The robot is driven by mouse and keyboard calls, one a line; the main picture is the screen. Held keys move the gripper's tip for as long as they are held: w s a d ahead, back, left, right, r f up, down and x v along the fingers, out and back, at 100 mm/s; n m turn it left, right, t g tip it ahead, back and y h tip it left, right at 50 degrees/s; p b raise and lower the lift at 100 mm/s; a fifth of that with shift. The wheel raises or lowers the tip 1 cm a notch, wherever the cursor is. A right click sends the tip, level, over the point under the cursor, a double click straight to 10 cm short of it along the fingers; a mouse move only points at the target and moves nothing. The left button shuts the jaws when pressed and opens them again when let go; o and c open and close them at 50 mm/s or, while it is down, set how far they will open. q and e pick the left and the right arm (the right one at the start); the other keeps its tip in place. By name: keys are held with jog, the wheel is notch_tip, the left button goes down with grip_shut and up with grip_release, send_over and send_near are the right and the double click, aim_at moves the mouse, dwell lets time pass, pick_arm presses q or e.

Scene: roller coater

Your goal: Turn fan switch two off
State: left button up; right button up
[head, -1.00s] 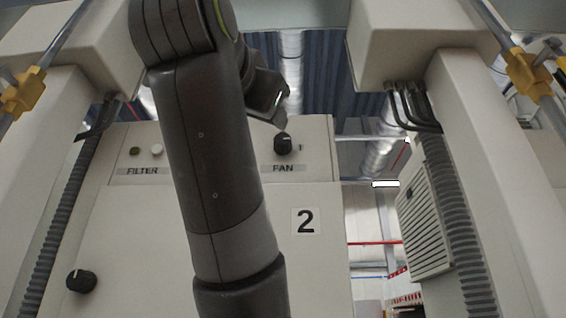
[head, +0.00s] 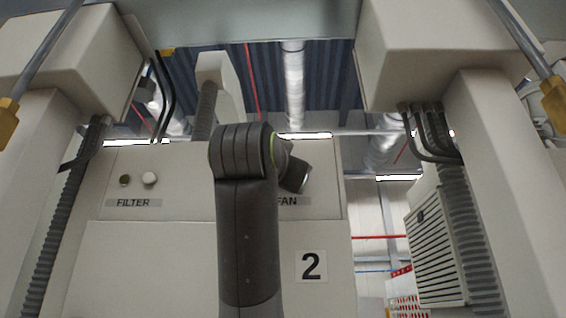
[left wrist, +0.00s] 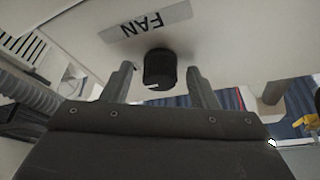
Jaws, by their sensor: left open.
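The fan switch (left wrist: 160,66) is a black round knob with a white mark, on the pale panel beside an upside-down FAN label (left wrist: 146,22) in the left wrist view. My left gripper (left wrist: 160,72) is open, with one finger on each side of the knob. I cannot tell whether either finger touches it. In the head view my left wrist (head: 294,176) covers the knob and part of the FAN label (head: 292,201). The panel carries a number 2 sign (head: 311,266). My right gripper is not in view.
Pale columns with hoses flank the panel. A vented box (head: 436,248) stands at the right.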

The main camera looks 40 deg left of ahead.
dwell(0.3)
pick_arm(q)
jog(key=c, duration=1)
jog(key=shift+w+d+r+n+g+y, duration=0.15)
jog(key=shift+n+g+y, duration=1.2)
jog(key=shift+n, duration=2.75)
jog(key=shift+d+n+g+y, duration=0.15)
jog(key=shift+n+g+y, duration=1.2)
jog(key=shift+n, duration=2.75)
jog(key=shift+w+d+r+n+g+y, duration=0.15)
jog(key=shift+n+g+y, duration=1.2)
jog(key=shift+n, duration=2.75)
jog(key=shift+f, duration=0.1)
